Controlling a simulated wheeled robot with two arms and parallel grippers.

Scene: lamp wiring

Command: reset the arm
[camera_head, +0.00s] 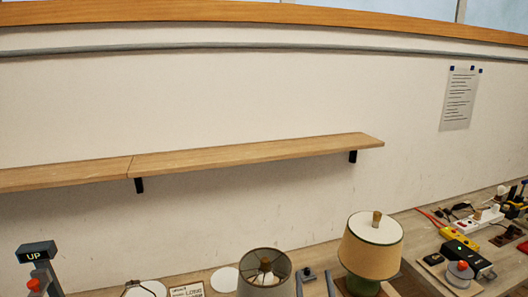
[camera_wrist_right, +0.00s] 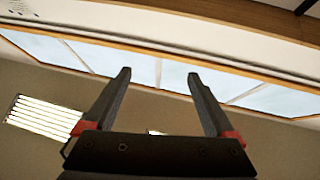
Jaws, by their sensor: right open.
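My right gripper (camera_wrist_right: 159,75) shows in the right wrist view, with two dark fingers spread apart and red parts at their bases. It is open and nothing is between the fingers. It points toward a wall and a row of windows, away from any tabletop. In the head view I cannot clearly make out either gripper among the things at the lower edge. My left gripper is not seen.
A bench along the lower edge holds a green lamp with a beige shade (camera_head: 371,248), an open grey shade (camera_head: 264,272), an "UP" sign (camera_head: 37,251) and a white power strip (camera_head: 472,221). A wooden shelf (camera_head: 250,153) juts from the wall above. The shelf top is clear.

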